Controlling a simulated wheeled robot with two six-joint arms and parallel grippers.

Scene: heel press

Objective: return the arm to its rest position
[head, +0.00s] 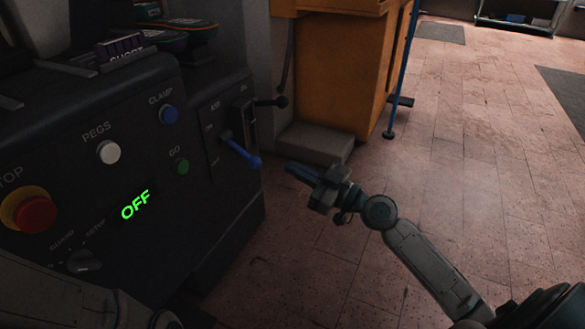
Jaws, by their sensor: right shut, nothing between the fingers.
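My right gripper (293,170) is shut and empty, over the floor just right of the blue-handled lever (240,151) on the machine's side panel. A small gap shows between its fingertips and the lever's tip. My right arm reaches up to it from the lower right corner. At the lower left, links of my left arm show in front of the machine's base; the left gripper itself is not in the picture.
The dark machine (224,228) fills the left, with a red stop button (36,214), white PEGS button (108,152), blue CLAMP button (169,115), green GO button (182,166) and a display (135,204) reading OFF. An orange cabinet (335,75) stands behind.

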